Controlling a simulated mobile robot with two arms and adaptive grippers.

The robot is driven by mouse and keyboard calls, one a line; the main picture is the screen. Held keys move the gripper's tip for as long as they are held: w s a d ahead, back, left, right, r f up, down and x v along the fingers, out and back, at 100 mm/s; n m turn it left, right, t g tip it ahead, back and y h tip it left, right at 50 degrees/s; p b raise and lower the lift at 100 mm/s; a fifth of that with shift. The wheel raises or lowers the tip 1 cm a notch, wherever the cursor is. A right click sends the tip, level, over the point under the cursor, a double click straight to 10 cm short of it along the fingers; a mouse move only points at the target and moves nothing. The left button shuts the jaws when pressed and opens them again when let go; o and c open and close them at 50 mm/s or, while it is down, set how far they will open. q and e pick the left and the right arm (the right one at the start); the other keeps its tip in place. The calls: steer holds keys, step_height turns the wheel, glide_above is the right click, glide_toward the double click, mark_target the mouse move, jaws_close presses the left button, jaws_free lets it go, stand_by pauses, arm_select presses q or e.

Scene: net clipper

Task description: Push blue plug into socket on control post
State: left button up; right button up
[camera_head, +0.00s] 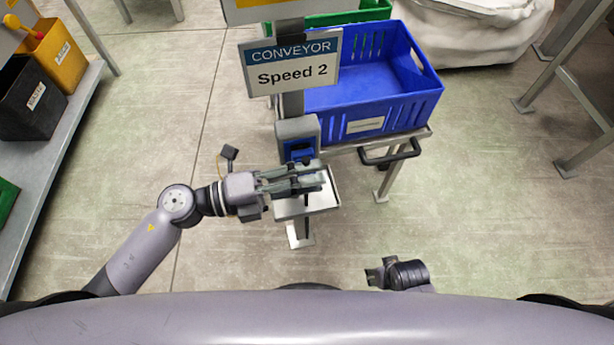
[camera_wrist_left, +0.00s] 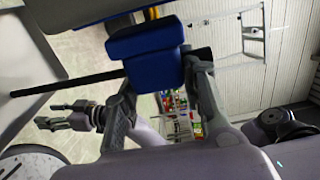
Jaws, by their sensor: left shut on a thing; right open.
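The blue plug (camera_wrist_left: 148,62) is between the fingers of my left gripper (camera_wrist_left: 170,85) in the left wrist view. A dark, thin cable or rod runs left beside it. In the head view my left gripper (camera_head: 318,178) is shut just in front of the control post's grey socket housing (camera_head: 296,128). A blue part (camera_head: 299,151) shows at the housing, just above the fingers. I cannot tell how far the plug is in the socket. My right gripper (camera_head: 374,277) is open and empty at the lower right, apart from the post.
A "CONVEYOR Speed 2" sign (camera_head: 291,64) stands above the housing. A blue crate (camera_head: 425,95) sits on a stand behind it, with a black handle (camera_head: 390,154). A small metal tray (camera_head: 322,203) lies beneath my left gripper. A shelf (camera_head: 60,150) with bins is at left.

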arm_select(q)
steer(key=shift+w, duration=0.25)
stand_by(0.3)
steer(key=shift+w+a, duration=0.15)
steer(key=shift+w, duration=0.2)
steer(key=o, duration=1.2)
steer(key=shift+o, duration=0.2)
steer(key=v, duration=1.2)
